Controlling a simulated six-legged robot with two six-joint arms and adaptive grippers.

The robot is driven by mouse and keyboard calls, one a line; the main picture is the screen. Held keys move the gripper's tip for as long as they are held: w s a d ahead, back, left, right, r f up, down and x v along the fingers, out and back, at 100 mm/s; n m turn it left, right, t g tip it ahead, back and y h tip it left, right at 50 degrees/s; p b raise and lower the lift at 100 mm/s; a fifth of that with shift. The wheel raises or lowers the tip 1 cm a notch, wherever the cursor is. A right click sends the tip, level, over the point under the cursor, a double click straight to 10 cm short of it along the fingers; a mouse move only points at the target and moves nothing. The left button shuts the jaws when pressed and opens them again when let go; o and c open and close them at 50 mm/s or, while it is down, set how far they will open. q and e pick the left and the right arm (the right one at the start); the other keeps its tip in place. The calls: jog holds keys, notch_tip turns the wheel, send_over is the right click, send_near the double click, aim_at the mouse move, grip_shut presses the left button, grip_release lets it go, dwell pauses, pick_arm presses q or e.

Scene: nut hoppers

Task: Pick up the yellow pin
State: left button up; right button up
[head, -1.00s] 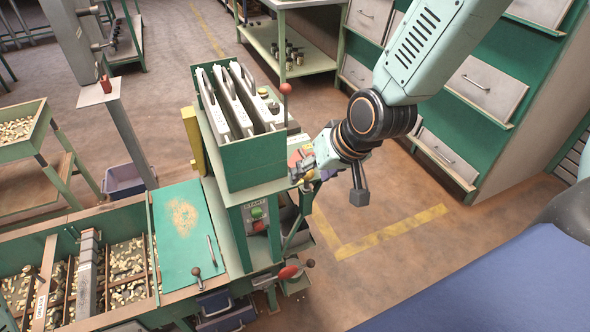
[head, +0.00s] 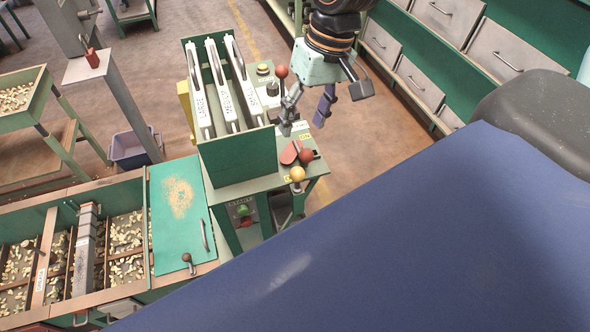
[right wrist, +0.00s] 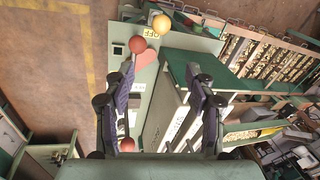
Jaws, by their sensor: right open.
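The yellow pin (head: 297,174) shows as a yellow ball head at the near right corner of the green machine top in the head view. In the right wrist view its yellow head (right wrist: 161,24) is near the top, beyond the fingertips. My right gripper (head: 306,112) is open and empty, above the right side of the machine and farther back than the pin. Its two fingers (right wrist: 163,68) stand apart in the right wrist view, clear of the pin. The pin's shaft is mostly hidden under its head. My left gripper is not in view.
A red ball knob (head: 305,156) with a red plate sits close behind the pin. Another red knob (head: 282,72) stands on a rod near my right gripper. A green box (head: 240,155) with labelled white slats stands left of them. Nut hoppers (head: 120,192) are at lower left.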

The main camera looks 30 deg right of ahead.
aim_at(299, 168)
jog(key=shift+g, duration=0.4)
jog(key=f, duration=0.2)
jog(key=s+a+f+b, duration=0.1)
jog(key=f, duration=0.1)
jog(key=s+f, duration=0.1)
jog(key=shift+a+f, duration=0.15)
jog(key=shift+f, duration=0.25)
jog(key=shift+w+a+f, duration=0.1)
jog(key=shift+w+f, duration=0.1)
jog(key=shift+a+f+b, duration=0.2)
jog(key=shift+f+b, duration=0.15)
jog(key=b+x, duration=0.1)
jog(key=x, duration=0.3)
jog(key=shift+s+f+b, duration=0.2)
jog(key=shift+f+b, duration=0.05)
jog(key=shift+b, duration=0.1)
jog(key=shift+w+f, duration=0.25)
jog(key=shift+f, duration=0.1)
jog(key=shift+s+a+r, duration=0.1)
jog(key=shift+s+r, duration=0.05)
jog(key=shift+s, duration=0.1)
jog(key=shift+c, duration=0.7)
jog(key=shift+w, duration=0.2)
jog(key=c, duration=0.6)
jog(key=shift+s, duration=0.2)
grip_shut()
jog(key=shift+w, duration=0.1)
